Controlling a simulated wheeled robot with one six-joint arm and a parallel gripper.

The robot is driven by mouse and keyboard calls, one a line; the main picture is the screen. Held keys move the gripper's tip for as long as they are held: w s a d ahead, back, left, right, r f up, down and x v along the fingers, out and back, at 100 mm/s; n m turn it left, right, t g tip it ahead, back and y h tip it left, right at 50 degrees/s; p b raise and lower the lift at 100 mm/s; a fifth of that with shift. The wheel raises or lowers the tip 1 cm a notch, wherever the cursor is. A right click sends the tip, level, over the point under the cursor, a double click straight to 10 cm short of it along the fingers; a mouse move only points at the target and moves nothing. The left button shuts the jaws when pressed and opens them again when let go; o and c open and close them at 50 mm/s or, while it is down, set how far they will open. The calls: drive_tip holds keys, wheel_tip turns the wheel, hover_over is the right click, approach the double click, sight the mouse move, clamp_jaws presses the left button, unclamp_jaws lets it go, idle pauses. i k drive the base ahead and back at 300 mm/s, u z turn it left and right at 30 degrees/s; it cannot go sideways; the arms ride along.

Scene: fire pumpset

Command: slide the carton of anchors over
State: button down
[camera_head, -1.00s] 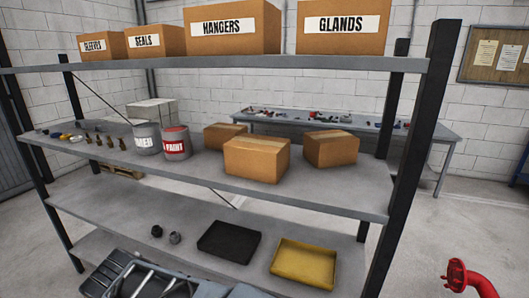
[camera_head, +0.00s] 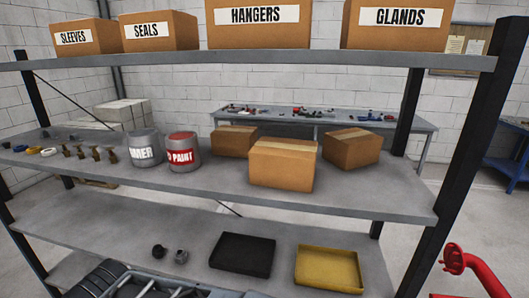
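No carton in view bears a readable "anchors" label. Three plain brown taped cartons stand on the middle shelf (camera_head: 350,198): a front carton (camera_head: 282,166), a right carton (camera_head: 351,149) turned at an angle, and a rear left carton (camera_head: 234,141). No writing shows on their visible faces. On the top shelf (camera_head: 300,57) stand cartons labelled SLEEVES (camera_head: 86,34), SEALS (camera_head: 159,31), HANGERS (camera_head: 258,24) and GLANDS (camera_head: 397,25). My gripper is not in view.
A grey can (camera_head: 145,149) and a red paint can (camera_head: 183,151) stand left of the plain cartons, with small fittings farther left. A black tray (camera_head: 243,255) and a yellow tray (camera_head: 329,269) lie below. A rack post (camera_head: 485,120) and red pipe (camera_head: 478,268) are at right.

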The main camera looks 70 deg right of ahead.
sight(282, 163)
drive_tip(key=i, duration=1.05)
drive_tip(key=z, duration=3.9)
